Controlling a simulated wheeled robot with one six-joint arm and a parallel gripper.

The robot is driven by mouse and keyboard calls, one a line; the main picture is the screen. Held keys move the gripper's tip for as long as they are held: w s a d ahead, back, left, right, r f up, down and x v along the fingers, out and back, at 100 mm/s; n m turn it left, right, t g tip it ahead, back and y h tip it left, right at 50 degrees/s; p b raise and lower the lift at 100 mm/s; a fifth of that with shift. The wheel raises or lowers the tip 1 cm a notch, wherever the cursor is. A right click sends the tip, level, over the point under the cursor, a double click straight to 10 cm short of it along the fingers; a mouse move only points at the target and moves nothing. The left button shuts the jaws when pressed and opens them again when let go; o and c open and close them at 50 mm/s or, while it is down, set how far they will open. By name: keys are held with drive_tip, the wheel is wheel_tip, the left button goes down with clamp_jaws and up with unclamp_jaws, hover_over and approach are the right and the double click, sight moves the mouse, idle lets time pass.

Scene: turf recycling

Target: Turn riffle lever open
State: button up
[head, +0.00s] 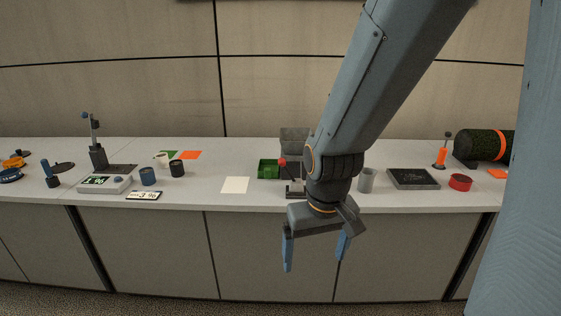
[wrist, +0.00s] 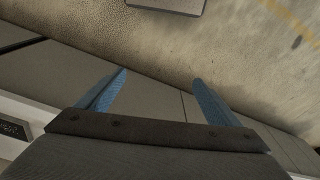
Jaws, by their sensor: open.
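A grey riffle device (head: 296,138) stands on the counter, partly hidden behind my arm. A small red knob (head: 282,162), which looks like the end of its lever, shows at its left front; the rest of the lever is hard to make out. A green tray (head: 268,170) sits beside it on the left. My gripper (head: 315,258) is open and empty, fingers pointing down, in front of the cabinets and apart from the lever. In the wrist view, my gripper (wrist: 160,78) shows two spread blue fingers with nothing between them; the lever is not in that view.
The long counter (head: 220,202) carries a grey cup (head: 367,180), a dark square tray (head: 413,178), a red ring-shaped dish (head: 460,182) and a dark roll (head: 485,145) on the right. A scale (head: 104,184) and dark cups stand left. Counter space around the white sheet (head: 235,185) is clear.

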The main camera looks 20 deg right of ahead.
sight(288, 172)
drive_tip(key=shift+w+f, duration=0.1)
drive_tip(key=shift+w, duration=0.15)
drive_tip(key=c, duration=0.5)
drive_tip(key=w+f+n+t, duration=0.1)
drive_tip(key=w, duration=0.3)
drive_tip(key=w+d+f+n+t+b, duration=0.1)
drive_tip(key=w+n, duration=0.1)
drive_tip(key=w, duration=0.2)
drive_tip(key=w+d+f+n+t+b, duration=0.1)
drive_tip(key=w+n, duration=0.1)
drive_tip(key=w, duration=0.2)
drive_tip(key=c, duration=1.1)
drive_tip(key=w+n+t+b, duration=0.1)
drive_tip(key=w+n, duration=0.1)
drive_tip(key=w, duration=0.1)
drive_tip(key=w+f+n+t, duration=0.1)
drive_tip(key=w, duration=0.3)
drive_tip(key=w+d+n+t+b, duration=0.1)
drive_tip(key=w+n, duration=0.1)
drive_tip(key=w, duration=0.2)
drive_tip(key=shift+w+d+f+n+t+b, duration=0.1)
drive_tip(key=shift+w+f+n+t+b, duration=0.1)
drive_tip(key=shift+f+n+t+b, duration=0.15)
clamp_jaws()
drive_tip(key=w+n+t+y, duration=0.3)
drive_tip(key=w+n+t, duration=0.4)
drive_tip(key=w, duration=1.8)
drive_tip(key=shift+w+d+f+n+t+y, duration=0.2)
drive_tip(key=shift+d+n+t+y, duration=0.15)
drive_tip(key=shift+n, duration=2.7)
